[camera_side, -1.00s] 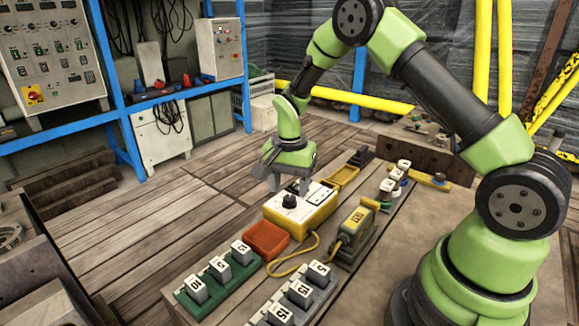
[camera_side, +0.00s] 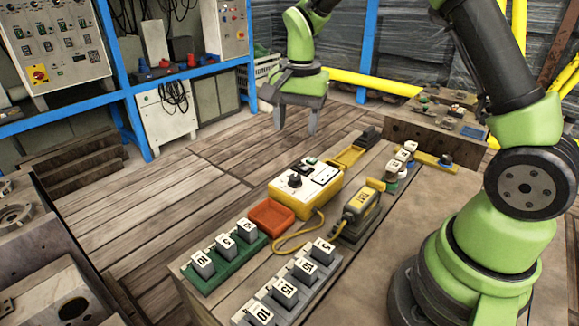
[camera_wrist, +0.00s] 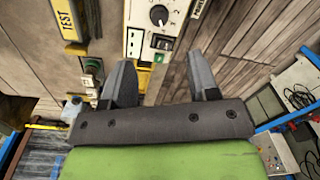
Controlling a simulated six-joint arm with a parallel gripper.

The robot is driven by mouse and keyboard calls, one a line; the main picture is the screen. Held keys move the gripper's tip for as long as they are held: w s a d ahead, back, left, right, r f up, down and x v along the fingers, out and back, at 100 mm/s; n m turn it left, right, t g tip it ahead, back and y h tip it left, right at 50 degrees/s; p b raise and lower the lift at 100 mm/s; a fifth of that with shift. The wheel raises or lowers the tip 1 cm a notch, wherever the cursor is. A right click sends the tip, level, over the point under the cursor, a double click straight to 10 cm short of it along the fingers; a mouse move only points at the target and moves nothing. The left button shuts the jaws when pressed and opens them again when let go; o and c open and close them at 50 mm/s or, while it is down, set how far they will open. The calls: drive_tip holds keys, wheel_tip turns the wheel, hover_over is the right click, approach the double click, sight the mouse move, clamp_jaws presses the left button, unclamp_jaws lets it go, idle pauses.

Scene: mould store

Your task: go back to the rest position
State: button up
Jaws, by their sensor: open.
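My gripper (camera_side: 293,118) is open and empty, raised in the air beyond the far side of the yellow tester box in the side view. In the wrist view my gripper (camera_wrist: 163,88) shows two grey fingers spread apart with nothing between them. The yellow tester box (camera_side: 318,203) has a white top with a black knob and stands on the workbench (camera_side: 400,218). Part of its white panel (camera_wrist: 158,20) shows at the top of the wrist view, apart from the fingers.
A green rack (camera_side: 222,272) and a grey rack (camera_side: 300,300) hold numbered blocks at the bench front. Near the box are an orange tray (camera_side: 271,216), a yellow-and-grey TEST unit (camera_side: 361,211) and a cable. A blue shelf frame (camera_side: 118,75) stands behind left.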

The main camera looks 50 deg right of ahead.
drive_tip(key=s+a+r+n+t, duration=0.35)
drive_tip(key=s+r, duration=0.45)
drive_tip(key=r, duration=0.3)
drive_tip(key=s+a+r+n+t+y, duration=0.1)
drive_tip(key=s+a+n, duration=0.1)
drive_tip(key=s, duration=0.4)
drive_tip(key=s+a+r+n+t+y, duration=0.1)
drive_tip(key=s+a+n+t, duration=0.1)
drive_tip(key=s, duration=0.4)
drive_tip(key=shift+a+n, duration=0.15)
drive_tip(key=shift+n, duration=0.7)
